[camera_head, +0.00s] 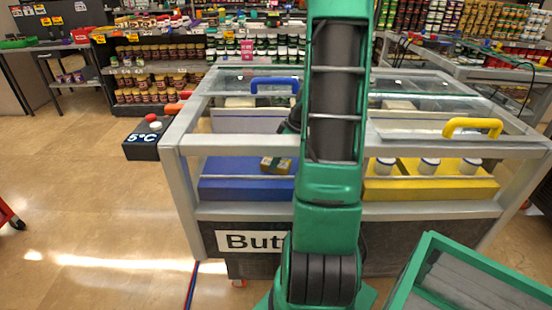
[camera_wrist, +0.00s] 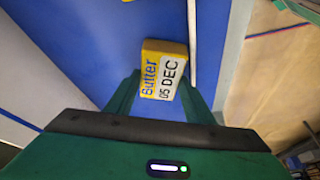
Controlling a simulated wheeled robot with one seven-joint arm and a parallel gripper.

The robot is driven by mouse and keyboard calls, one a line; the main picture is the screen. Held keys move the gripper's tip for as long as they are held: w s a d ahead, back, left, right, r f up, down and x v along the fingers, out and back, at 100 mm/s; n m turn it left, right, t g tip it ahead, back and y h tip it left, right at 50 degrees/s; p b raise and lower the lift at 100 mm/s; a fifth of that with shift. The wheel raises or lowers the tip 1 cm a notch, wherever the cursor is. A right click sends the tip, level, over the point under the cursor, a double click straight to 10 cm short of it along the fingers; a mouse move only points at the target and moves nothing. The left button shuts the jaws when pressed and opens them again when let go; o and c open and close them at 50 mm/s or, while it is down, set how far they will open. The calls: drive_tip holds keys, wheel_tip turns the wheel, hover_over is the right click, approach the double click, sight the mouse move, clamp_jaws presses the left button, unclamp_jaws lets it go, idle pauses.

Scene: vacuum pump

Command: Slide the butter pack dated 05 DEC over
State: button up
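The butter pack (camera_wrist: 163,72) is a yellow and white block reading "Butter" and "05 DEC" in the wrist view. It lies on the blue floor (camera_wrist: 85,40) of the cooler's left side. My gripper (camera_wrist: 160,100) has its two green fingers apart, one on each side of the pack's near end. I cannot tell whether the fingers touch it. In the head view a small pack (camera_head: 276,164) shows on the blue section, partly behind my arm; its label is not readable there. My gripper is hidden behind my green arm in the head view.
The cooler's grey frame (camera_head: 250,207) surrounds the blue section. A blue handle (camera_head: 274,81) and a yellow handle (camera_head: 473,124) sit on the glass lids. White-lidded tubs (camera_head: 428,165) stand on the yellow right section. A green-rimmed bin (camera_head: 420,262) stands at the front right.

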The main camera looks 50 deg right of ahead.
drive_tip(key=c, duration=0.5)
drive_tip(key=shift+o, duration=0.2)
drive_tip(key=shift+s+a+f, duration=0.1)
drive_tip(key=shift+s+a, duration=0.1)
drive_tip(key=shift+a, duration=0.25)
drive_tip(key=shift+s+a+f, duration=0.1)
drive_tip(key=shift+s+a, duration=0.05)
drive_tip(key=shift+a, duration=0.3)
drive_tip(key=o, duration=1.3)
drive_tip(key=v, duration=1.1)
drive_tip(key=shift+w+d, duration=0.15)
drive_tip(key=shift+w, duration=0.1)
drive_tip(key=shift+w+r, duration=0.15)
